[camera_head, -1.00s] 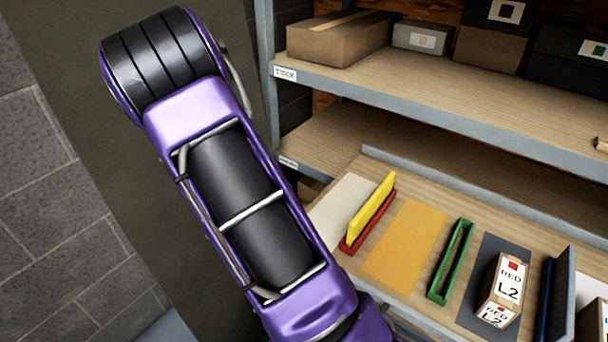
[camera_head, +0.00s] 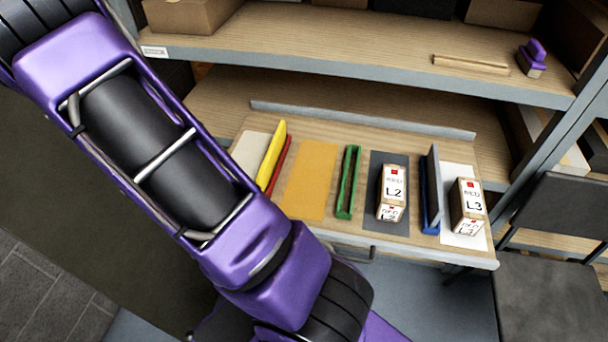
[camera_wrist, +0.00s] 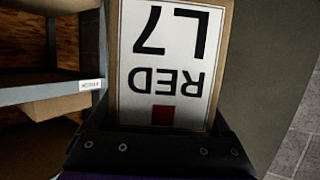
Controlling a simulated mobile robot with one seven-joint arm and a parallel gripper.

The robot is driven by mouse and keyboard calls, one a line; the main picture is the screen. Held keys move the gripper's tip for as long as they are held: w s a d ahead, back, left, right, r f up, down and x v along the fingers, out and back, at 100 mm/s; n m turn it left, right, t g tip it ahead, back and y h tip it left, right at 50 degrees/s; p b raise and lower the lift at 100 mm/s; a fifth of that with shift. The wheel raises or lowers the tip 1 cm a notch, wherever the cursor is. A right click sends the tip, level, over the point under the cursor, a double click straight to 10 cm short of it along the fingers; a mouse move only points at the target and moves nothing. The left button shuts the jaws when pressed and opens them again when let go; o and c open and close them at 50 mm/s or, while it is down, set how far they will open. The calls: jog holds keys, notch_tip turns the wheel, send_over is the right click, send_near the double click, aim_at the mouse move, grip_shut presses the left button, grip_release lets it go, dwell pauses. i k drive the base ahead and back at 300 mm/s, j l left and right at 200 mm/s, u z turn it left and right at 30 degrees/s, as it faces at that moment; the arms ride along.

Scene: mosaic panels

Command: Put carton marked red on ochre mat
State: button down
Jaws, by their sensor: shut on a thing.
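My gripper (camera_wrist: 160,145) shows in the wrist view, shut on a carton (camera_wrist: 165,60) with a white label. The label reads RED L7 upside down and bears a red square. The carton's far end runs out of the picture. In the head view the gripper and this carton are out of sight; only my purple arm shows. The ochre mat (camera_head: 311,180) lies bare on the wooden board, between a red holder with a yellow panel (camera_head: 271,155) and a green frame (camera_head: 348,182).
A carton marked RED L2 (camera_head: 392,190) stands on a dark grey mat (camera_head: 376,160). A carton marked RED L3 (camera_head: 467,205) stands on a white mat (camera_head: 480,240). A blue holder with a grey panel (camera_head: 431,190) stands between them. A shelf (camera_head: 350,55) overhangs behind the board (camera_head: 400,130).

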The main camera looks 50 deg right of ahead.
aim_at(317, 157)
jog(key=k+z, duration=0.45)
jog(key=z, duration=0.2)
jog(key=i+l+z, duration=0.25)
jog(key=i+j, duration=0.1)
